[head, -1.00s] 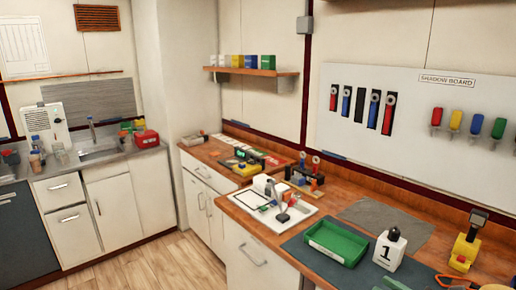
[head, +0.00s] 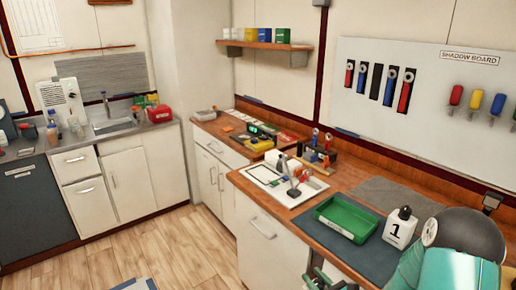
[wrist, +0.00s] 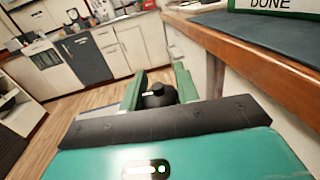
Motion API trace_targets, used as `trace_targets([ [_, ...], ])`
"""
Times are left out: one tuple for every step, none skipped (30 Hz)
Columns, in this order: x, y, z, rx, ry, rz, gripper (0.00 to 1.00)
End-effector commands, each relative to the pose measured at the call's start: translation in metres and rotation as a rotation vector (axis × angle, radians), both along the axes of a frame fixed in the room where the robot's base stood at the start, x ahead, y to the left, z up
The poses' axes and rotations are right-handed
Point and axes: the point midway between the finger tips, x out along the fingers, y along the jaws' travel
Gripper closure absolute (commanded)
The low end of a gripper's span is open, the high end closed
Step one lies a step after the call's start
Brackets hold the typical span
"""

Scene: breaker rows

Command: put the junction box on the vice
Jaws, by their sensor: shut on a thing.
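My gripper (wrist: 160,76) is in the wrist view, its two green fingers on either side of a dark, rounded object (wrist: 158,96) with a small knob on top. It is shut on this object, mostly hidden behind the gripper's dark palm edge. I cannot tell whether it is the junction box. My gripper is beside the wooden counter, over the floor, with the counter's edge to the right. In the head view my teal arm covers the lower right. I cannot pick out the vice for certain in either view.
The counter holds a green tray (head: 346,222), a white bottle marked 1 (head: 399,227), a white board (head: 285,181) with small items, and a dark tool rack (head: 322,153). A sink counter (head: 111,127) stands at the back left. The wooden floor (head: 170,250) between is largely clear.

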Motion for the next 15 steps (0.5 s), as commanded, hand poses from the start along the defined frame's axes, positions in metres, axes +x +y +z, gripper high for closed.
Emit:
trace_targets([
  [0.002,0.003,-0.003,0.000,-0.001,-0.001,1.00],
  [0.004,0.004,-0.005,0.000,-0.001,-0.002,1.00],
  [0.006,0.006,-0.008,0.001,-0.002,-0.003,1.00],
  [0.007,0.008,-0.010,0.001,-0.002,-0.004,1.00],
  [0.008,0.010,-0.012,0.002,-0.001,-0.005,1.00],
  [0.010,0.012,-0.015,0.001,-0.002,-0.008,1.00],
  [0.011,0.014,-0.017,0.001,-0.002,-0.009,1.00],
  [0.012,0.015,-0.019,0.000,-0.001,-0.009,1.00],
  [0.012,0.015,-0.018,-0.002,-0.001,-0.008,1.00],
  [0.011,0.015,-0.018,-0.002,-0.001,-0.008,1.00],
  [0.011,0.015,-0.018,-0.001,0.000,-0.008,1.00],
  [0.011,0.015,-0.018,-0.001,0.000,-0.008,1.00],
  [0.011,0.015,-0.018,-0.001,0.000,-0.008,1.00],
  [0.011,0.015,-0.018,-0.001,0.000,-0.008,1.00],
  [0.011,0.015,-0.018,-0.001,0.000,-0.008,1.00],
])
